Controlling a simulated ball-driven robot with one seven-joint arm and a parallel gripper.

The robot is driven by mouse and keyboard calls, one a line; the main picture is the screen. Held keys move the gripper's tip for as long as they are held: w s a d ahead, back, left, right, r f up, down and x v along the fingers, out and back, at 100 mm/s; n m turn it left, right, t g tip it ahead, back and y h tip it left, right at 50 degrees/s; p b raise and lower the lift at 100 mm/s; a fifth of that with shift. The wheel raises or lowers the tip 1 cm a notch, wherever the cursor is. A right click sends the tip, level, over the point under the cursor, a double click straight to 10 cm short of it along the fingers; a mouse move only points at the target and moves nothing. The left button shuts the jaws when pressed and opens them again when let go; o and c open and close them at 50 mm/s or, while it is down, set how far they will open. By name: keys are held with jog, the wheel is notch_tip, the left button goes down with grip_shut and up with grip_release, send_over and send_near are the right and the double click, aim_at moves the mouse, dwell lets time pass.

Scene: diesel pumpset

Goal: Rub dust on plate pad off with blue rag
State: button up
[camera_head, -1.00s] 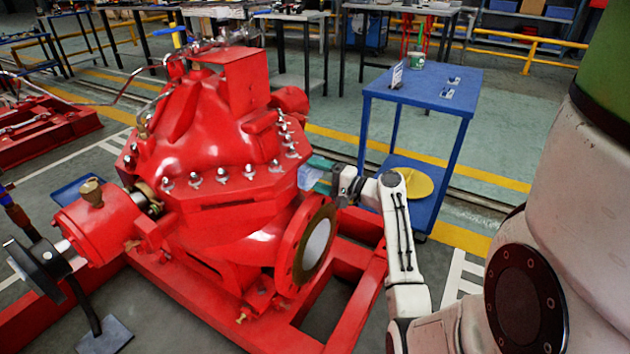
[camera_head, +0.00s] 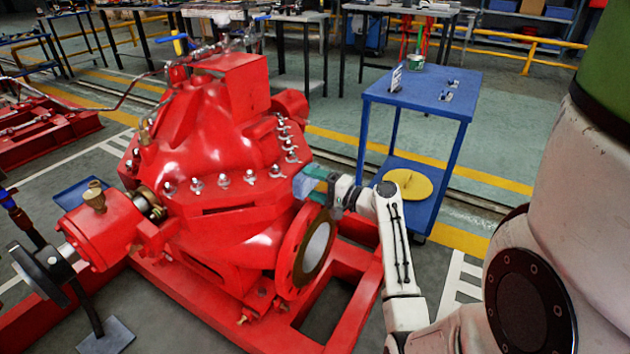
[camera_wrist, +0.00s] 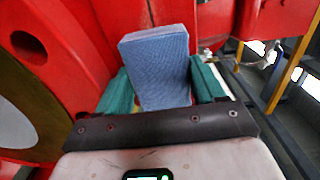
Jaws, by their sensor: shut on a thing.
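My gripper (camera_head: 322,186) is at the right side of the red pump, just above its round flange. It is shut on the blue rag (camera_head: 303,186), a folded block. In the wrist view the blue rag (camera_wrist: 160,60) stands between the two green fingers of my gripper (camera_wrist: 163,92), with the red pump body close behind it. I cannot tell whether the rag touches the pump. I cannot make out which surface is the plate pad, and no dust is clear to see.
The red pump (camera_head: 215,140) has several bolts along its rim and a protruding flange (camera_head: 291,250) below my gripper. A blue cart (camera_head: 412,95) stands to the right, with small items on top and a yellow disc (camera_head: 412,184) on its lower shelf.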

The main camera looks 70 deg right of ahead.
aim_at(284, 196)
jog(key=shift+w+a+p, duration=0.35)
jog(key=shift+a+p, duration=0.25)
jog(key=shift+a, duration=0.7)
jog(key=shift+w+a+p, duration=0.3)
jog(key=shift+a+p, duration=0.3)
jog(key=shift+a, duration=0.7)
jog(key=shift+w+a+p, duration=0.35)
jog(key=shift+a+p, duration=0.25)
jog(key=shift+a, duration=0.7)
jog(key=v, duration=0.9)
jog(key=shift+p, duration=0.4)
